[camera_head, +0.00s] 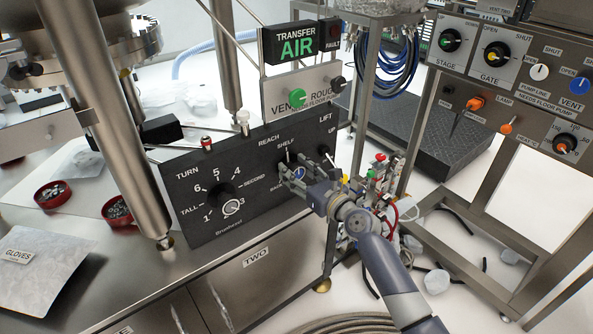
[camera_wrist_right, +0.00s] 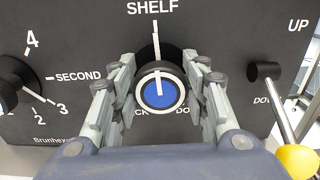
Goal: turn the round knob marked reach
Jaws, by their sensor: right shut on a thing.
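The reach knob (camera_head: 299,172) sits on the black control panel (camera_head: 253,208), under the words REACH and SHELF. In the right wrist view the knob (camera_wrist_right: 158,94) shows a blue cap with a white ring and a white line pointing up, about toward SHELF. My right gripper (camera_head: 288,171) is shut on this knob; in the wrist view its fingers (camera_wrist_right: 158,80) lie on the left and right of it. The lower labels are partly hidden by the fingers. My left gripper is out of view.
Left of the knob is the TURN dial (camera_head: 222,196) with numbered positions. Right of it is the LIFT lever (camera_wrist_right: 265,72), with a yellow ball (camera_wrist_right: 298,160) near my gripper. Above stands a plate with a green vent knob (camera_head: 299,96). Red dishes (camera_head: 54,193) lie at left.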

